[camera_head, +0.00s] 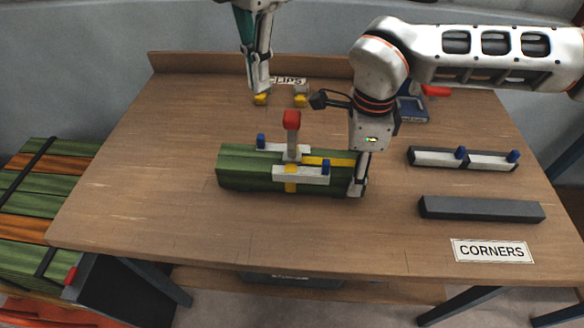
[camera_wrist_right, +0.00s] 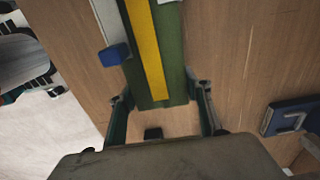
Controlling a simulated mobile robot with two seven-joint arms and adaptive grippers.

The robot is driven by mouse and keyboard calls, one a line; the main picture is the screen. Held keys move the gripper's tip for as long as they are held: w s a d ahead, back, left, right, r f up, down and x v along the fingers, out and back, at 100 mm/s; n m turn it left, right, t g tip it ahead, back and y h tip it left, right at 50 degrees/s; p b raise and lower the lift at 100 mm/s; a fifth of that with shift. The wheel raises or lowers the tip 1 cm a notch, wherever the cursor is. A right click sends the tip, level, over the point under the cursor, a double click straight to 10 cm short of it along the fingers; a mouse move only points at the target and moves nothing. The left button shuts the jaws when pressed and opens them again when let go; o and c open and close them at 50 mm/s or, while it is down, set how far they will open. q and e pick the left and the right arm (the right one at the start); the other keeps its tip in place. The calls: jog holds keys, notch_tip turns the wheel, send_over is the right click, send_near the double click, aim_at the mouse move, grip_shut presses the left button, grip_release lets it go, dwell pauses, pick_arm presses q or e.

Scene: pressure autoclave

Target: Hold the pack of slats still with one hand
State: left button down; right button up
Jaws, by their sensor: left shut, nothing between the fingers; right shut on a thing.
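The pack of green slats (camera_head: 245,181) lies on the table. A yellow strap (camera_head: 335,161) runs along it, and another yellow band crosses it. My right gripper (camera_head: 359,187) is shut on the pack's right end. In the right wrist view, its fingers stand on either side of the green pack (camera_wrist_right: 172,50), with the yellow strap (camera_wrist_right: 146,50) between them. White pieces with blue tabs (camera_head: 302,175) sit along the pack's long edges. A grey tool with a red top (camera_head: 291,120) stands upright on it. My left gripper (camera_head: 260,86) is shut and empty, above the table's back, apart from the pack.
Yellow-and-grey clips (camera_head: 301,99) lie at the back by a partly hidden label. White corner pieces in a dark holder (camera_head: 437,157), a grey bar (camera_head: 480,208) and a CORNERS label (camera_head: 491,250) are at right. The table's left front is clear. More slats (camera_head: 35,190) are stacked at left.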

dwell(0.3)
jog(key=o, duration=1.3)
jog(key=shift+r, duration=0.1)
